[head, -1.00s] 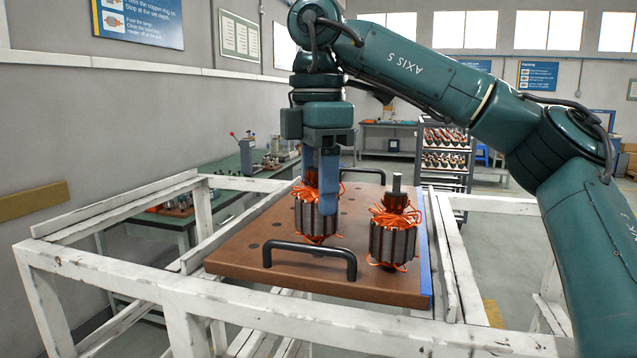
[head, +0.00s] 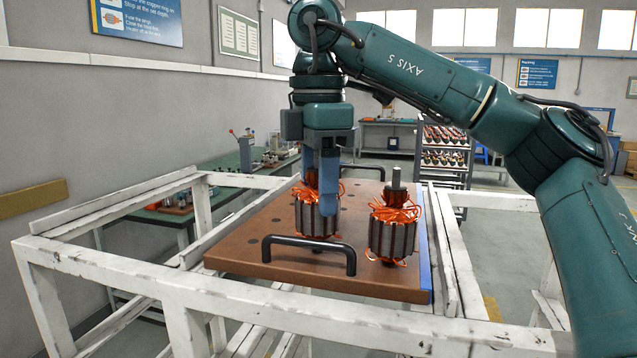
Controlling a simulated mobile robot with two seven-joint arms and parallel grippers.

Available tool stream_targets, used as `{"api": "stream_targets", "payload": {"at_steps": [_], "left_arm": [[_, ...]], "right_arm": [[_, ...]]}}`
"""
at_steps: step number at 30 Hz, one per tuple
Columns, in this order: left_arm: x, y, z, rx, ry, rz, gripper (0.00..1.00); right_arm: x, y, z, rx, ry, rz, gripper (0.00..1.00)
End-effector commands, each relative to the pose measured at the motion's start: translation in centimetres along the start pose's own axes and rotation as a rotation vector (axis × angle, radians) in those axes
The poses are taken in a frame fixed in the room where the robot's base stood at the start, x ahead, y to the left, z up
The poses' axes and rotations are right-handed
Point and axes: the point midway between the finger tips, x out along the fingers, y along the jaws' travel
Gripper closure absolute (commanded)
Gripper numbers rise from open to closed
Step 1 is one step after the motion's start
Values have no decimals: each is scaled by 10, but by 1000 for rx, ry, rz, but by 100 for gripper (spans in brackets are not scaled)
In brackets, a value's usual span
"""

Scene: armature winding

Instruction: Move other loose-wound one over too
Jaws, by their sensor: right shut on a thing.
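Two armatures with dark slotted cores and loose orange windings stand upright on the brown board (head: 235,255). My right gripper (head: 319,195) points straight down and is shut on the left armature (head: 312,224). Its blue finger covers part of that armature's upper half and shaft. I cannot tell whether this armature's bottom touches the board. The right armature (head: 392,238) stands free near the board's blue right edge, its steel shaft pointing up. My left gripper is not in view.
The board has a black handle (head: 308,242) at the front and another (head: 362,167) behind, with several holes. A white frame (head: 130,268) surrounds it. A rack (head: 445,158) of armatures stands behind. A green bench (head: 225,178) is at the back left.

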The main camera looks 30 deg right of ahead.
Motion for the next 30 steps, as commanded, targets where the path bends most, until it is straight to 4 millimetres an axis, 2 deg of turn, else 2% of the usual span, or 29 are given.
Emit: {"api": "stream_targets", "payload": {"at_steps": [30], "left_arm": [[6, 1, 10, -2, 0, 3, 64]], "right_arm": [[14, 0, 0, 0, 2, 2, 87]]}}
